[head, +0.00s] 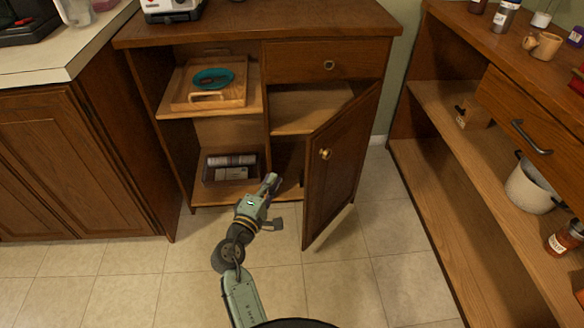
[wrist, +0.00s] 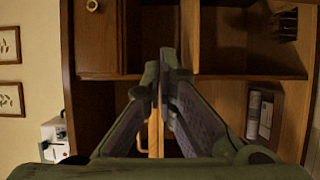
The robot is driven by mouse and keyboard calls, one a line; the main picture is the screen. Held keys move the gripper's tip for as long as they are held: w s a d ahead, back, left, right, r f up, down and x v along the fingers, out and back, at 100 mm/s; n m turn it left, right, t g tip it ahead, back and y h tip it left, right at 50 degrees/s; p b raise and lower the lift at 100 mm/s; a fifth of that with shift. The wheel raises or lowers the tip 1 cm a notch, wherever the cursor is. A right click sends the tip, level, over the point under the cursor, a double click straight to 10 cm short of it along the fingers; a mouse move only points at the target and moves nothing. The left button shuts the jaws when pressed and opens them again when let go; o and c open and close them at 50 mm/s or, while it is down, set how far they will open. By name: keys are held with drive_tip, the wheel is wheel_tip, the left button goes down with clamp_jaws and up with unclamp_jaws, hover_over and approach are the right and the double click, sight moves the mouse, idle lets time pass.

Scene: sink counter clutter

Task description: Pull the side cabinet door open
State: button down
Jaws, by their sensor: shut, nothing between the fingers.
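The side cabinet (head: 210,32) is a brown wooden unit in the middle of the head view. Its door (head: 345,170) is hinged on the right and stands well open, swung out toward me. The door's round brass knob (head: 325,154) faces left of the picture's right shelf. My gripper (head: 272,183) is shut and empty, low in front of the cabinet opening, left of the door and apart from the knob. In the wrist view, turned sideways, the fingertips (wrist: 167,58) are together before the cabinet's inside; I cannot make out the door there.
Above the door is a closed drawer (head: 330,62). Open shelves hold a wooden tray (head: 178,101) with a teal bowl (head: 213,78) and a dark basket (head: 208,180). A counter unit (head: 80,150) stands left, a shelf unit (head: 440,95) right. Tiled floor lies clear between.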

drive_tip(key=w+d+p, duration=0.3)
drive_tip(key=w+d, duration=0.3)
drive_tip(key=shift+w+d, duration=0.35)
drive_tip(key=shift+s+d, duration=0.1)
idle(0.4)
